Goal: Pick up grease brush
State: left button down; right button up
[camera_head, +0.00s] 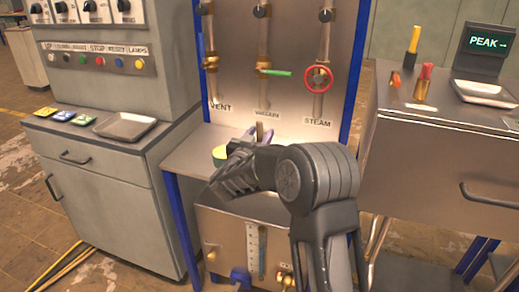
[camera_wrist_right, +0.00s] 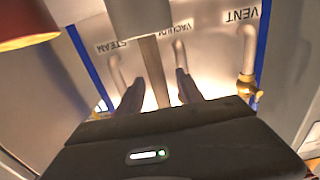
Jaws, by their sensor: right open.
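A tan wooden handle, which looks like the grease brush (camera_head: 259,131), stands behind my right gripper at the bench in the head view. In the right wrist view the handle (camera_wrist_right: 155,72) runs between the two fingers and meets a grey cylinder (camera_wrist_right: 140,16) at the picture's top. My right gripper (camera_head: 260,138) is open, with a finger on either side of the handle and a visible gap on both sides in the wrist view (camera_wrist_right: 159,90). The brush's bristles are hidden. My left gripper is not in view.
A yellow-green round thing (camera_head: 220,155) sits left of my right gripper. A panel with pipes and a red valve wheel (camera_head: 318,78) rises behind. A grey tray (camera_head: 125,126) lies on the left cabinet. A red-brown object (camera_wrist_right: 24,22) shows close in the wrist view.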

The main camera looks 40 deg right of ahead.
jog(key=shift+x, duration=1.2)
jog(key=shift+c, duration=0.3)
grip_shut()
